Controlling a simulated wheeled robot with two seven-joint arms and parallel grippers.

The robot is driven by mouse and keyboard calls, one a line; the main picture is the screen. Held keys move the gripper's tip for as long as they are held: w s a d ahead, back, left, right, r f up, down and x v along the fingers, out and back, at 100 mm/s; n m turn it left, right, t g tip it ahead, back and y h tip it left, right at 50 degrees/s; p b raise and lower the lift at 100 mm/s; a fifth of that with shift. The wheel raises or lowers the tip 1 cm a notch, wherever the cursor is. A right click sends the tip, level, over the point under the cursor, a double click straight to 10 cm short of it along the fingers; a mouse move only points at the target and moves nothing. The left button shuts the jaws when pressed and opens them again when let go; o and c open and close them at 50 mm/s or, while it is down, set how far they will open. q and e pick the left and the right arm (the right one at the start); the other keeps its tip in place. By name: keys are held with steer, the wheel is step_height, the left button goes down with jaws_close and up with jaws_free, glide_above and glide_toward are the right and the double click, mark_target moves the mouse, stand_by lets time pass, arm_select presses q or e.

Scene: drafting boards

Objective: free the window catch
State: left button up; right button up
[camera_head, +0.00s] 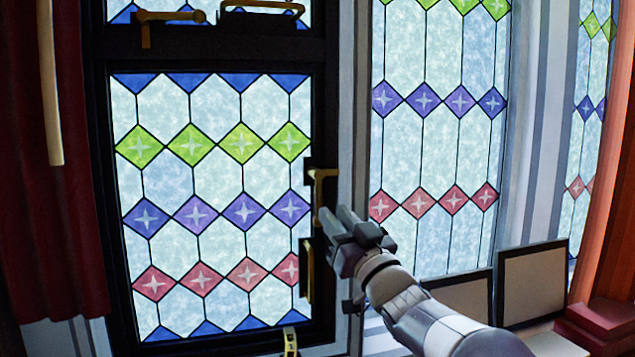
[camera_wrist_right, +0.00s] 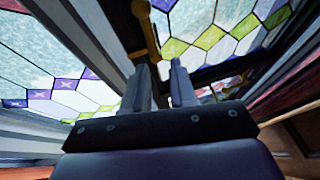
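The leaded window (camera_head: 215,190) sits in a dark frame and looks shut. A brass lever handle (camera_head: 319,190), seemingly the window catch, is on its right stile, hanging downward from a dark plate. In the right wrist view the brass handle (camera_wrist_right: 147,32) shows just beyond the fingertips, closer to the left finger. My right gripper (camera_head: 334,219) is by the handle's lower end, with its fingers apart and a gap between them (camera_wrist_right: 161,75). I cannot tell whether a finger touches the handle. My left gripper is not in view.
A brass bar (camera_head: 306,272) is lower on the stile, and a brass piece (camera_head: 290,342) is on the bottom rail. Another brass lever (camera_head: 168,16) is above. Framed boards (camera_head: 532,284) lean at right. A dark red curtain (camera_head: 50,180) hangs at left.

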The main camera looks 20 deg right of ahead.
mark_target(320, 198)
steer(key=p+x, duration=0.1)
steer(key=x, duration=0.1)
steer(key=p+x, duration=0.1)
steer(key=x, duration=0.2)
steer(key=d+f+p+x, duration=0.1)
steer(key=x, duration=0.2)
steer(key=shift+w+p, duration=0.3)
steer(key=shift+w, duration=0.3)
steer(key=shift+a+r, duration=0.3)
steer(key=shift+w+d+f, duration=0.15)
steer(key=shift+w+f, duration=0.05)
steer(key=shift+w, duration=0.2)
steer(key=shift+c, duration=1.2)
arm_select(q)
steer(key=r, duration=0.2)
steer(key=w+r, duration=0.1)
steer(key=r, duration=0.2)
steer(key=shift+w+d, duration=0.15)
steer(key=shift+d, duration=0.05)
arm_select(e)
jaws_close()
